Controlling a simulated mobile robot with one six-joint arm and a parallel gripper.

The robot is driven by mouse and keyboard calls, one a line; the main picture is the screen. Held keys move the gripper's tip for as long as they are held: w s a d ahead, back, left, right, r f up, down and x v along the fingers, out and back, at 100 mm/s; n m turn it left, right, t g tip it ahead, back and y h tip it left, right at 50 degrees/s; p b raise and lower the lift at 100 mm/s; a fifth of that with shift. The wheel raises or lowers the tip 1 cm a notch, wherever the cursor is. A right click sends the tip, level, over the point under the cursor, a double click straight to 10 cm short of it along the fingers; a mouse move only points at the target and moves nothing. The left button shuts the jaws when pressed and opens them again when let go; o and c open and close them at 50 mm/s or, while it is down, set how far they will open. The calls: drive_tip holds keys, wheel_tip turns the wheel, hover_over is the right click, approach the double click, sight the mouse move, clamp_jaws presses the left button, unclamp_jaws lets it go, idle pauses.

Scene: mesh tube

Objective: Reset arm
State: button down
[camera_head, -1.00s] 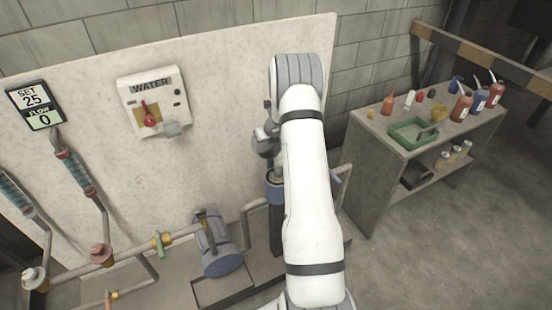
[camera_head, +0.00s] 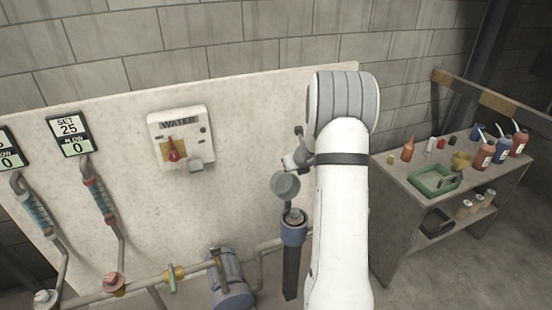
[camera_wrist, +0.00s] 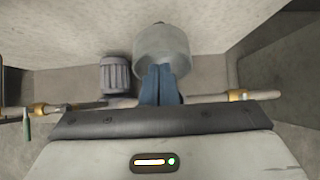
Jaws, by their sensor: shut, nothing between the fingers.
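My gripper (camera_wrist: 160,82) shows in the wrist view as two blue fingers, shut together and empty. A pale grey, cup-like cylinder (camera_wrist: 168,48) is just beyond the fingertips; I cannot tell whether they touch. The arm partly covers this area.
The panel (camera_head: 245,130) carries a WATER switch box (camera_head: 181,140). Pipes with brass fittings and a blue-grey motor (camera_head: 230,280) run along its foot. A bench (camera_head: 400,185) at right holds a green tray (camera_head: 434,180) and several bottles. Floor is clear at lower right.

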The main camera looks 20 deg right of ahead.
drive_tip(key=s+a+r+n+g+y, duration=0.1)
drive_tip(key=s+a+r+n+y, duration=0.1)
drive_tip(key=s+a+r+n, duration=0.55)
drive_tip(key=s+a+r+n+g+y, duration=0.1)
drive_tip(key=s+a+r+n, duration=0.4)
drive_tip(key=a+r+n, duration=0.5)
drive_tip(key=s+a+n+g+h, duration=0.1)
drive_tip(key=s+a+n, duration=0.2)
drive_tip(key=s+n, duration=0.6)
drive_tip(key=s+a+n+g+h, duration=0.1)
drive_tip(key=s+a+n, duration=0.3)
drive_tip(key=s+n, duration=0.6)
drive_tip(key=s, duration=0.4)
drive_tip(key=shift+s+a+h, duration=0.2)
drive_tip(key=shift+h, duration=0.1)
